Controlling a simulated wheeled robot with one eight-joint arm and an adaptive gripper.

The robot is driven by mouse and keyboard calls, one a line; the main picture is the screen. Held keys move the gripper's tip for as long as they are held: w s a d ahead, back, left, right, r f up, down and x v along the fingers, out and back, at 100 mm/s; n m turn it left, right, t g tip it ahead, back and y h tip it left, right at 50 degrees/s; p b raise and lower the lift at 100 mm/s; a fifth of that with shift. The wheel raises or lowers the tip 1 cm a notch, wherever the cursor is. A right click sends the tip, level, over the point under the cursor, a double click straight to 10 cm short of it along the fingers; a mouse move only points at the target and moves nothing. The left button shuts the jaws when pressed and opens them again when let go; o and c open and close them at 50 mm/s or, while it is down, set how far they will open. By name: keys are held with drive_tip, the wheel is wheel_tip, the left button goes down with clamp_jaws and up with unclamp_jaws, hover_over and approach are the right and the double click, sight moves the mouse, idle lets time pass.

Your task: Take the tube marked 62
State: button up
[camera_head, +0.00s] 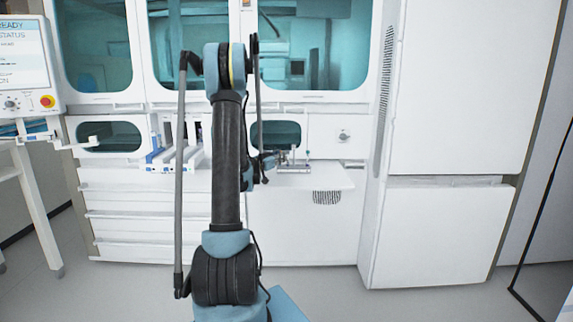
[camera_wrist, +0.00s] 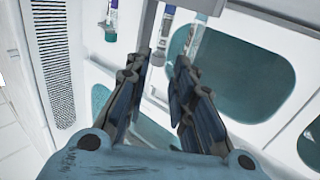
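In the wrist view my gripper (camera_wrist: 161,62) has its two dark fingers apart, with a gap between the tips. A clear tube (camera_wrist: 164,32) with a blue band reaches down to the gap between the fingertips. I cannot tell whether either finger touches it. A second labelled tube (camera_wrist: 193,42) stands just right of it, partly behind the right finger. A third tube (camera_wrist: 110,22) with a purple and teal part is farther left. No number is legible, so I cannot tell which is 62.
In the head view a small rack (camera_head: 294,169) stands on a white shelf (camera_head: 328,181) jutting from the machine. White and blue holders (camera_head: 176,160) stand left of my arm. A tall white cabinet (camera_head: 455,120) is at the right. The floor right of the shelf is clear.

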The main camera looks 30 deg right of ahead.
drive_tip(key=x, duration=0.3)
drive_tip(key=f+x, duration=0.1)
drive_tip(key=x, duration=0.1)
drive_tip(key=shift+r, duration=0.1)
drive_tip(key=shift+c, duration=0.6)
drive_tip(key=c, duration=0.3)
drive_tip(key=shift+c, duration=0.2)
drive_tip(key=shift+s+r, duration=0.1)
wheel_tip(320, 180, up, 18)
